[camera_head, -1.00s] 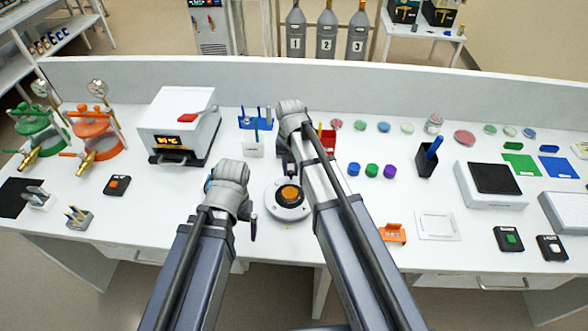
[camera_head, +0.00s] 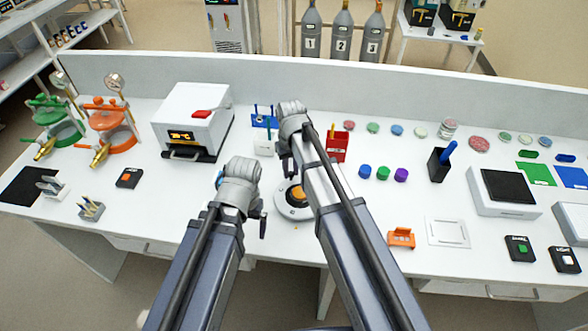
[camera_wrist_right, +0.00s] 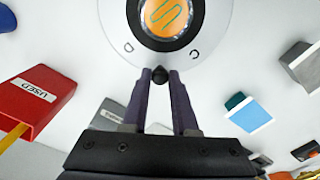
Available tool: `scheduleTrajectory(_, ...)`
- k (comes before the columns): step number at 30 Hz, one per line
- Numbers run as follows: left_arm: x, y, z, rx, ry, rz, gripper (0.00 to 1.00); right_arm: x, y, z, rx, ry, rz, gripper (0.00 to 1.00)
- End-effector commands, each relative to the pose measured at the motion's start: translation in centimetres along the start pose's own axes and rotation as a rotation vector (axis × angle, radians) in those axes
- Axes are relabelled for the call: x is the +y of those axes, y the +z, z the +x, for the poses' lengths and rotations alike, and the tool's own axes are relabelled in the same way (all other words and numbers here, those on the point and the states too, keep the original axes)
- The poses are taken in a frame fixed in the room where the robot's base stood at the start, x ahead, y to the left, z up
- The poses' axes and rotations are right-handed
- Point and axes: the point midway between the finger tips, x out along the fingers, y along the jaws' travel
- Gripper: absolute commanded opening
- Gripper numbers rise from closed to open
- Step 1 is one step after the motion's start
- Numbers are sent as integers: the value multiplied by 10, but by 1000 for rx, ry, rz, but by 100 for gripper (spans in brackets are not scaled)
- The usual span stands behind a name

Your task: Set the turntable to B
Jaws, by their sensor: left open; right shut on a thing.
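The turntable (camera_head: 287,211) is a round white disc with an orange centre, on the bench in front of me, partly covered by my right arm. In the right wrist view, the turntable (camera_wrist_right: 110,20) shows the letters D and C on its rim, either side of a small black knob (camera_wrist_right: 159,75). My right gripper (camera_wrist_right: 160,78) is shut on this knob. In the head view my right gripper (camera_head: 287,168) is at the turntable's far side. My left gripper (camera_head: 262,222) is open and empty, left of the turntable. The letter B is not visible.
A red box (camera_head: 337,148), marked USED in the wrist view, stands behind the turntable to the right. Blue, green and purple caps (camera_head: 383,173) lie right of my right arm. An orange holder (camera_head: 401,238) is nearer. A white oven (camera_head: 195,120) stands back left.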

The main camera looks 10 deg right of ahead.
Motion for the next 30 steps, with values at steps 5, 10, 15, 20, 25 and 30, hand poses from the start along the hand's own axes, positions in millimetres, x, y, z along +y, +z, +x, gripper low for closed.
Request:
scheduleTrajectory(5, 0, 0, 0, 0, 0, 0, 97, -6, 0, 0, 0, 0, -80, 0)
scheduleTrajectory(10, 0, 0, 0, 0, 0, 0, 97, -11, 1, 0, 0, 0, -144, 0)
scheduleTrajectory(15, 0, 0, 0, 0, 0, 0, 97, -14, 2, 0, 0, 0, -191, 0)
scheduleTrajectory(20, 0, 0, 0, 0, 0, 0, 97, -16, 2, 0, 0, -1, -219, 0)
scheduleTrajectory(25, 0, 0, 0, 0, 0, 0, 97, -16, 2, 0, -1, -1, -236, 0)
scheduleTrajectory(30, 0, 0, 0, 0, 0, 0, 97, -17, 2, 0, -1, -1, -240, 0)
